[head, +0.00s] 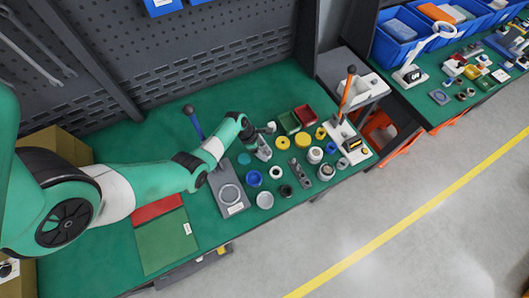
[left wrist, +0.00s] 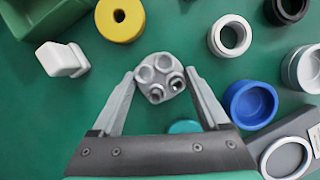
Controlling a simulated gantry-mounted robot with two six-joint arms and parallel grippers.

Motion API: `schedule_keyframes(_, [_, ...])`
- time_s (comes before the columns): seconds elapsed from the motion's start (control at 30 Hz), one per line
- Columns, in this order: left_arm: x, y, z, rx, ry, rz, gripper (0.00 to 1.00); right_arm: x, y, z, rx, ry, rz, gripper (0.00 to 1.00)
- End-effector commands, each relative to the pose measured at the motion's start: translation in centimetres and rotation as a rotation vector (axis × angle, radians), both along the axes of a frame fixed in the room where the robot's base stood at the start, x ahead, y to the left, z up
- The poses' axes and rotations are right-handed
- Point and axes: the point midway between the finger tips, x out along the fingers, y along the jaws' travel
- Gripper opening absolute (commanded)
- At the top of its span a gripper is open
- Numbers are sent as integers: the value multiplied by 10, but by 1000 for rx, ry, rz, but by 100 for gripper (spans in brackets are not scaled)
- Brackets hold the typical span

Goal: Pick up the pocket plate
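A light grey rounded plate with several round pockets, the pocket plate (left wrist: 158,78), lies on the green mat in the left wrist view. In the head view I cannot make it out clearly at the gripper. My left gripper (left wrist: 160,76) points down at it, with its fingers spread and one fingertip on each side. The gaps at the fingertips are narrow, and I cannot tell whether they touch the plate. In the head view my left gripper (head: 263,152) is low over the mat, among the loose parts. My right gripper is not in view.
Close by are a blue cup (left wrist: 250,103), a white ring (left wrist: 230,37), a yellow ring (left wrist: 119,18), a white block (left wrist: 65,60) and a teal disc (left wrist: 185,127). A grey fixture (head: 231,196) and red and green bins (head: 289,123) also stand on the bench.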

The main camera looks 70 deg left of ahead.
Motion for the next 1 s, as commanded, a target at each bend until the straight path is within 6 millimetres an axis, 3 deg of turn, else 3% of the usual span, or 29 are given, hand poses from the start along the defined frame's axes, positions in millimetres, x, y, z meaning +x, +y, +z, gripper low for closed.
schedule_keyframes(0.03, [0,0,0,0,0,0,46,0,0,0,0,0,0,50])
schedule_keyframes(0.2, [0,0,0,0,1,0,17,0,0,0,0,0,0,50])
schedule_keyframes(0.57, [0,0,6,0,0,-1,16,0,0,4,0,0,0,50])
schedule_keyframes(0.83, [0,0,37,1,-1,-1,16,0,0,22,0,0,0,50])
schedule_keyframes(1.0, [-18,-11,62,1,0,-1,16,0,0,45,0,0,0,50])
